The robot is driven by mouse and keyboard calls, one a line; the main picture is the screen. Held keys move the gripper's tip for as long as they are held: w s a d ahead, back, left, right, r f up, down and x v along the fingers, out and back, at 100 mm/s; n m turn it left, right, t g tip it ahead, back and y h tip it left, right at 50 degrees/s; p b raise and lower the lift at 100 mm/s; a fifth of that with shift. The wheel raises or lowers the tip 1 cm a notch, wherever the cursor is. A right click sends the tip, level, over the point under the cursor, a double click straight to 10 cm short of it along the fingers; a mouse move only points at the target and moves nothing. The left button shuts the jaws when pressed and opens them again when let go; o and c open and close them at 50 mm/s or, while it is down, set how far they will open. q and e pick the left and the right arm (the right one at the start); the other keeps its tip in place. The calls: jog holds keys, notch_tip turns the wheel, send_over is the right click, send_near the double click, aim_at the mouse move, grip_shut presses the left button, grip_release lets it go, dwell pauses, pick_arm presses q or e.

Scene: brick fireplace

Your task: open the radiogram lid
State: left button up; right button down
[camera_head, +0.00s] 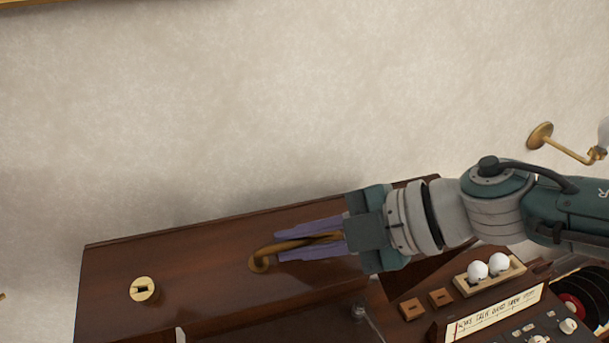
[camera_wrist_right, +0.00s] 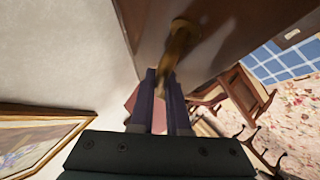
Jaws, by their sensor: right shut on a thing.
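The radiogram lid (camera_head: 200,269) is a dark, glossy brown wooden panel against the wall in the head view. A curved brass handle (camera_head: 260,263) is fixed on it, and it also shows in the wrist view (camera_wrist_right: 181,42). My right gripper (camera_head: 279,247) comes in from the right with its purple fingers shut on the handle. The finger pair (camera_wrist_right: 161,78) shows around the handle's near part in the wrist view. A round brass lock plate (camera_head: 144,290) sits left of the handle. I cannot tell the lid's exact angle. My left gripper is not in view.
At the lower right are a control panel (camera_head: 495,318), a wooden holder with two white balls (camera_head: 489,274) and dark records (camera_head: 580,300). A brass wall fitting (camera_head: 541,134) is at the right. The wall above the lid is clear.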

jog(key=shift+w+a+r, duration=0.25)
jog(key=shift+w+r, duration=0.05)
jog(key=shift+w, duration=0.35)
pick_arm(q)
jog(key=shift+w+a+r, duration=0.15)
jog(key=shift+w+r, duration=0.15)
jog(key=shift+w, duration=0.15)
pick_arm(e)
jog(key=c, duration=0.9)
grip_release()
jog(key=shift+f, duration=0.1)
jog(key=shift+d, duration=0.1)
pick_arm(q)
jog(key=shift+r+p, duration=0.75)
jog(key=shift+p, duration=0.1)
pick_arm(e)
jog(key=v, duration=1)
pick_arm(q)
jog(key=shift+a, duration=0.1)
